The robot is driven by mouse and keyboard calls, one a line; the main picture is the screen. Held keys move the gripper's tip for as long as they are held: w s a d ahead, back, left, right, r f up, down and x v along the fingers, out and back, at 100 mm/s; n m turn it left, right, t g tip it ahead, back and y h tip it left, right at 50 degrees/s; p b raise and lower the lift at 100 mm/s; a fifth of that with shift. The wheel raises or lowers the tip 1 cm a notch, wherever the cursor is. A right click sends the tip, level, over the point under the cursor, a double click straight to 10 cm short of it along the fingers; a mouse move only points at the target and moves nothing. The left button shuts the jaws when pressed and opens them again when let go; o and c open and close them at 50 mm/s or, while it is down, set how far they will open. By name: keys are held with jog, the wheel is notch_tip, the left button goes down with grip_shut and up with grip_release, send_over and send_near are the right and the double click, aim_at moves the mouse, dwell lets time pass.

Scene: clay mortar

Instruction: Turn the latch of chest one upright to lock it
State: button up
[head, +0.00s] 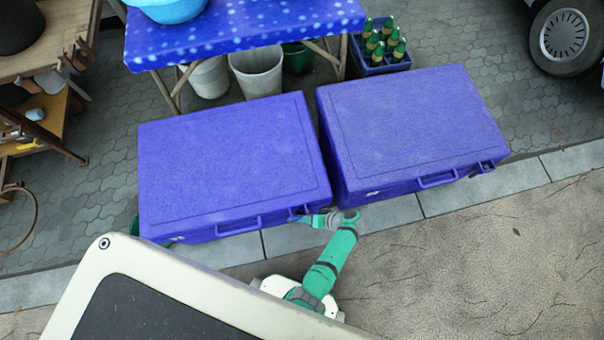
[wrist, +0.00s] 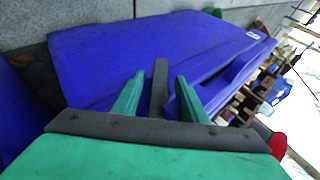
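Two closed blue chests stand side by side in the head view, a left one (head: 230,160) and a right one (head: 410,130). No marking tells me which is chest one. My gripper (head: 302,214) is at the front right corner of the left chest, by its latch area. In the wrist view my gripper (wrist: 158,92) has its two green fingers apart, with a dark grey upright piece between them. A blue part (wrist: 188,101) is close by the right finger and may be the latch. The latch's angle cannot be made out. The right chest's latch (head: 485,167) shows on its front.
The left chest's handle (head: 240,226) is left of my gripper. A narrow gap separates the chests. A blue spotted table (head: 245,30), a white bucket (head: 257,72) and a bottle crate (head: 380,66) stand behind. Open paving (head: 480,260) lies in front.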

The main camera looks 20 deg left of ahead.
grip_shut()
jog(key=shift+a+h, duration=0.1)
jog(key=shift+h, duration=0.2)
jog(key=shift+s+a+r+n+t+h, duration=0.15)
jog(key=shift+n+t+h, duration=0.3)
jog(key=shift+t+h, duration=0.9)
jog(key=shift+s+a+n+t+h, duration=0.2)
jog(key=shift+n+t+h, duration=0.4)
jog(key=shift+h, duration=1.25)
jog(key=shift+t, duration=0.25)
grip_release()
